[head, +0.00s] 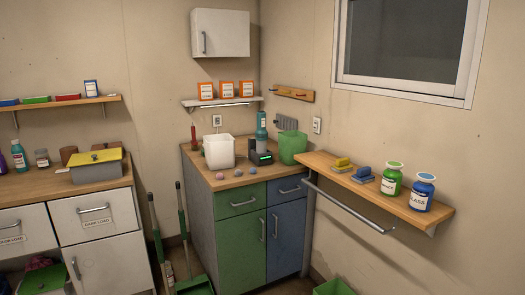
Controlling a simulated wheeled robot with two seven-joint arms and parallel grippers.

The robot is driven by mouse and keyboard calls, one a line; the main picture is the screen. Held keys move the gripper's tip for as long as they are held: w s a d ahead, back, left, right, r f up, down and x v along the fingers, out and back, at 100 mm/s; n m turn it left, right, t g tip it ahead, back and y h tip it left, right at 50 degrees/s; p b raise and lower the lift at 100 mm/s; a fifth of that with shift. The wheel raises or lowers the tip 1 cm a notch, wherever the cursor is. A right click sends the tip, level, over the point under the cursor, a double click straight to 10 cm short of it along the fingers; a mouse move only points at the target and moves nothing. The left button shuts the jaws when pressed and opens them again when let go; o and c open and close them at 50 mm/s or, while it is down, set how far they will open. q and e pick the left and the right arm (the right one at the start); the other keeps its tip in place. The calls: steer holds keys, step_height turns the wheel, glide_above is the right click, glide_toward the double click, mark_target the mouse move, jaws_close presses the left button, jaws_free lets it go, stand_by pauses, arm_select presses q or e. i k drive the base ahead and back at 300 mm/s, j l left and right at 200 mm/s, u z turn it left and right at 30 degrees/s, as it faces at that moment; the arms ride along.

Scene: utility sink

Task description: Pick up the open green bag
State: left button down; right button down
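A green, open-topped container (293,148) stands upright on the right end of the wooden counter in the head view; it looks like the open green bag. Its inside is mostly hidden from here. A second green open-topped thing (335,288) is on the floor, cut off by the bottom edge; I cannot tell whether it is a bag or a bin. Neither of my grippers is in view, and nothing touches the green container on the counter.
On the counter (227,178), a white tub (219,151), a dark device (261,157) with a teal bottle, and small balls stand left of the green container. A wall shelf (435,213) with jars and a rail juts out at right. A broom and dustpan (194,286) stand left of the cabinet.

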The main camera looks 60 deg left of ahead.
mark_target(291, 143)
steer(key=u, duration=1.9)
steer(key=z, duration=0.5)
steer(key=i+j+z, duration=0.45)
steer(key=j+z, duration=0.2)
steer(key=i+j+z, duration=0.1)
steer(key=j, duration=0.25)
steer(key=i+j, duration=0.2)
steer(key=j, duration=0.15)
steer(key=i+j+z, duration=0.15)
steer(key=j, duration=0.2)
steer(key=i+j, duration=0.1)
steer(key=j, duration=0.3)
steer(key=i+j+z, duration=0.15)
steer(key=j, duration=0.2)
steer(key=i+j, duration=0.1)
steer(key=j, duration=0.25)
steer(key=i+j, duration=0.1)
steer(key=j, duration=0.7)
steer(key=k+l+u, duration=0.1)
steer(key=l, duration=0.2)
